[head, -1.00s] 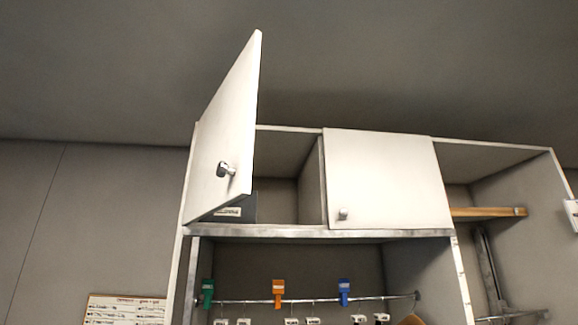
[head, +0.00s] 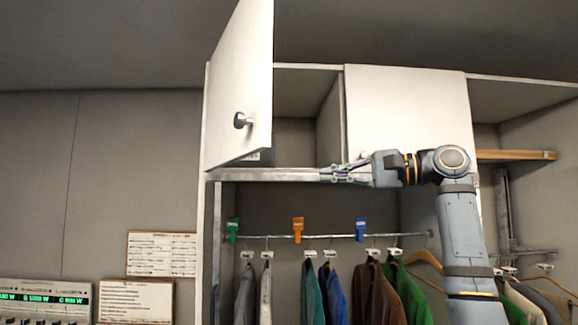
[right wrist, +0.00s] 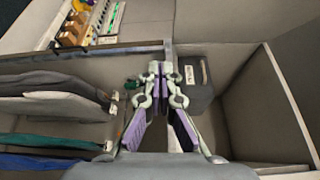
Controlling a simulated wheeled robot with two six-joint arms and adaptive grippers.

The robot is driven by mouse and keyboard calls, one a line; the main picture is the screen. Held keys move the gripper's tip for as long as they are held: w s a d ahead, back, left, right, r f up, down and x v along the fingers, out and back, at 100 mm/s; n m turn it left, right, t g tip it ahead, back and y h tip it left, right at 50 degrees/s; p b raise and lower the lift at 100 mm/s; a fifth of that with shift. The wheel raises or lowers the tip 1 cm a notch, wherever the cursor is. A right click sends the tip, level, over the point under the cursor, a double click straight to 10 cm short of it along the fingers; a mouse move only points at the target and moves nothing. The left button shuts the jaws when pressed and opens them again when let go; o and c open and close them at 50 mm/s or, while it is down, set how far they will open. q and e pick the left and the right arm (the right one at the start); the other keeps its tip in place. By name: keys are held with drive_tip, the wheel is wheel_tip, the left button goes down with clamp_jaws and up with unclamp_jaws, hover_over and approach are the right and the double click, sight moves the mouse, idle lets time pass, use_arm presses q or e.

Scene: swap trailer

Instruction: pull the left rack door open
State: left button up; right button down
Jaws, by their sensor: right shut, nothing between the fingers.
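The left rack door (head: 238,85) is a white panel at the upper left in the head view. It stands swung open, away from the cabinet front, with its round metal knob (head: 240,120) on the outer face. My right gripper (head: 328,174) is shut and empty, pointing left in front of the shelf edge below the open compartment. It is apart from the door and its knob. In the right wrist view the closed fingers (right wrist: 158,70) show beside a dark labelled box (right wrist: 193,85). My left gripper is not in view.
The right cabinet door (head: 405,105) is shut, partly behind my right arm. Below, jackets (head: 335,290) hang from a rail (head: 320,237) with green, orange and blue clips. A wooden shelf (head: 515,155) is at the right. Free wall lies left of the cabinet.

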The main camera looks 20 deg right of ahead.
drive_tip(key=s+r+n+g+y, duration=0.1)
drive_tip(key=s+r, duration=0.3)
drive_tip(key=s, duration=0.3)
drive_tip(key=s+r+n+g+y, duration=0.1)
drive_tip(key=s+r+n, duration=0.1)
drive_tip(key=s+r, duration=0.4)
drive_tip(key=w+a+p, duration=0.2)
drive_tip(key=a, duration=0.4)
drive_tip(key=w+a+f+p, duration=0.1)
drive_tip(key=w+a+p, duration=0.1)
drive_tip(key=a, duration=0.5)
drive_tip(key=shift+w+f+p, duration=0.2)
drive_tip(key=shift+f+p, duration=0.1)
drive_tip(key=shift+p, duration=0.1)
drive_tip(key=shift+w+d+m, duration=0.1)
drive_tip(key=shift+m, duration=0.2)
drive_tip(key=shift+f, duration=0.1)
